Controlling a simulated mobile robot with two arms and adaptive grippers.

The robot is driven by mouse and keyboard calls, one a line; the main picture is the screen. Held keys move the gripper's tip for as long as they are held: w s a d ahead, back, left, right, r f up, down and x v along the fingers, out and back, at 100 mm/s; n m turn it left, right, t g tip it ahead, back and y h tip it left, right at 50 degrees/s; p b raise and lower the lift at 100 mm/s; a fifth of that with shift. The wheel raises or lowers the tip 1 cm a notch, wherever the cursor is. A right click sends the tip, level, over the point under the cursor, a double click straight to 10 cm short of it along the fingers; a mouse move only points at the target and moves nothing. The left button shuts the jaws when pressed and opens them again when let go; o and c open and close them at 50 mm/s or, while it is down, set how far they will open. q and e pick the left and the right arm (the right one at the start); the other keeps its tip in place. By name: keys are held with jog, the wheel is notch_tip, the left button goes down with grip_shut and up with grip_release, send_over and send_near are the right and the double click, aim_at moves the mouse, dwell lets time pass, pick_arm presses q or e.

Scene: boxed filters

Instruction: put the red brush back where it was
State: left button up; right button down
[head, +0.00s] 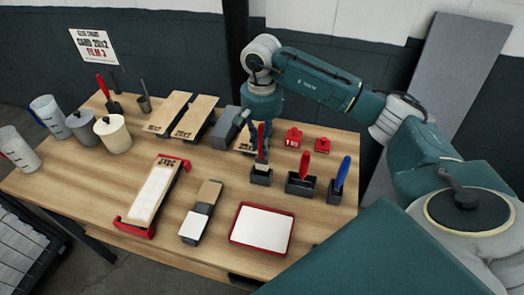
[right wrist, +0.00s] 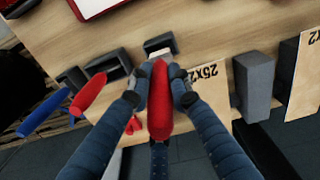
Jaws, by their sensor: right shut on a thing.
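My right gripper (head: 261,138) is shut on the red handle of the red brush (head: 260,146), near the middle of the wooden table. In the right wrist view, the two fingers of the gripper (right wrist: 158,92) pinch the red brush (right wrist: 159,110) from both sides. The brush is roughly upright, and its pale lower end meets the mouth of a small dark holder (head: 261,177). This holder also shows in the right wrist view (right wrist: 157,44). I cannot tell how deep the brush sits in it. My left gripper is not in view.
Right of it, a wider dark holder (head: 299,188) has another red-handled tool (head: 304,165), and another has a blue-handled tool (head: 343,172). A red-rimmed tray (head: 233,237) lies in front. Red blocks (head: 293,137), a grey block (head: 227,127) and boards (head: 168,112) are behind.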

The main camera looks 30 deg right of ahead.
aim_at(261, 158)
jog(key=shift+a+f, duration=0.15)
jog(key=shift+f, duration=0.95)
notch_tip(261, 158, down, 3)
jog(key=shift+f+p, duration=0.1)
jog(key=shift+p, duration=0.7)
jog(key=shift+w+f, duration=0.1)
jog(key=shift+f, duration=0.1)
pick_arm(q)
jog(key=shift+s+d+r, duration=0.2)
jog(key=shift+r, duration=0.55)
pick_arm(e)
jog(key=c, duration=1.6)
grip_release()
